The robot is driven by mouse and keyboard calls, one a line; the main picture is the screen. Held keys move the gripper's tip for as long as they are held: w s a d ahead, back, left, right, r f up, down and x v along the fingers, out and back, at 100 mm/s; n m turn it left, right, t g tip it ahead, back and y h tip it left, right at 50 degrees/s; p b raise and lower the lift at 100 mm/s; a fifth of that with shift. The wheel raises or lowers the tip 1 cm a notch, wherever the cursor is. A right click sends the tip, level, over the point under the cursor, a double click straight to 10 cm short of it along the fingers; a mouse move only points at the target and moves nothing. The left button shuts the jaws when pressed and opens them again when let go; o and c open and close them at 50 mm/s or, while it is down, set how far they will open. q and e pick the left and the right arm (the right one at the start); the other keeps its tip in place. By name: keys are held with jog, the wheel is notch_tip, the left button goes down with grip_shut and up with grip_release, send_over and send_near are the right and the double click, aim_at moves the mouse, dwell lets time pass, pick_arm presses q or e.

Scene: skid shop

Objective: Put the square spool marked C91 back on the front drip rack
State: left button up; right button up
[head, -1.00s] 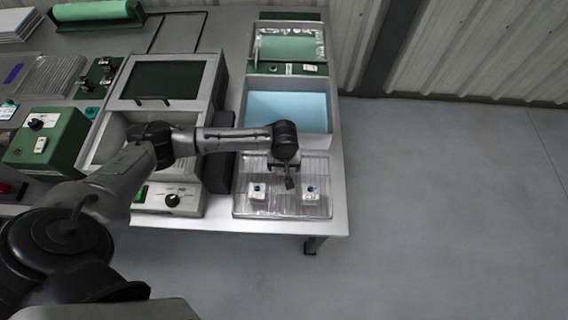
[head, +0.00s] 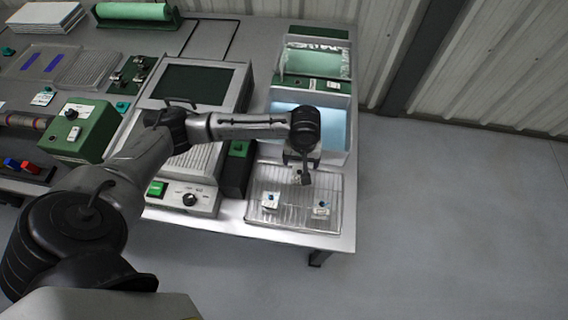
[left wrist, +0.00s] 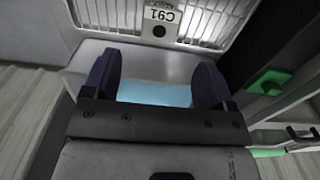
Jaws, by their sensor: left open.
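The front drip rack (head: 330,183) is a clear ribbed tray at the table's front right corner. My left gripper (head: 303,176) is open over the back of the rack.
A tray of light blue liquid (head: 337,128) stands behind the rack. A dark box with a green top (head: 239,149) borders the rack's left side.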

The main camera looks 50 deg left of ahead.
pick_arm(q)
jog(key=s+d+f+m+t+h, duration=0.25)
jog(key=s+d+f+m, duration=0.25)
jog(key=s+d+m, duration=0.5)
jog(key=s+a+t+y, duration=0.1)
jog(key=s+a+y, duration=0.1)
jog(key=s, duration=1.2)
jog(key=shift+a, duration=0.65)
